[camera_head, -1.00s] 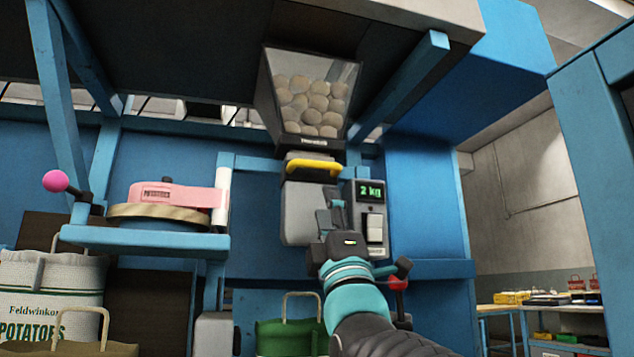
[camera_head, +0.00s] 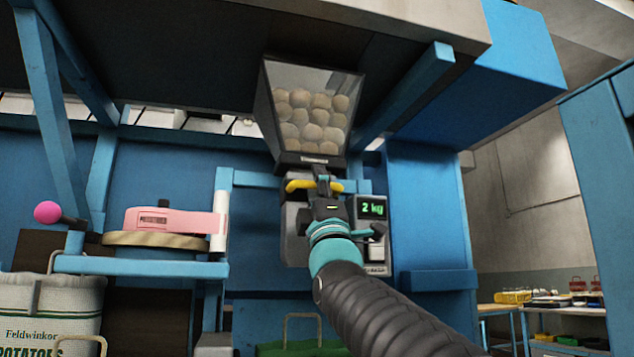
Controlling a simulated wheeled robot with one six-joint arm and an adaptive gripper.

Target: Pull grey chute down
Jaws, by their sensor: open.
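The grey chute (camera_head: 294,235) hangs under a clear-fronted hopper (camera_head: 312,112) full of potatoes. A yellow handle (camera_head: 298,185) runs across the top of the chute. My gripper (camera_head: 322,178) is open, with its fingers at the middle of the yellow handle. The fingers overlap the handle in the picture, and I cannot tell if they touch it. My gripper and arm hide the right part of the chute.
A display (camera_head: 373,210) reading 2 kg sits right of the chute. A green sack (camera_head: 290,349) stands below. At left are a pink device (camera_head: 170,220), a pink knob (camera_head: 47,212) and a white potato sack (camera_head: 50,305). Blue frame beams surround the hopper.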

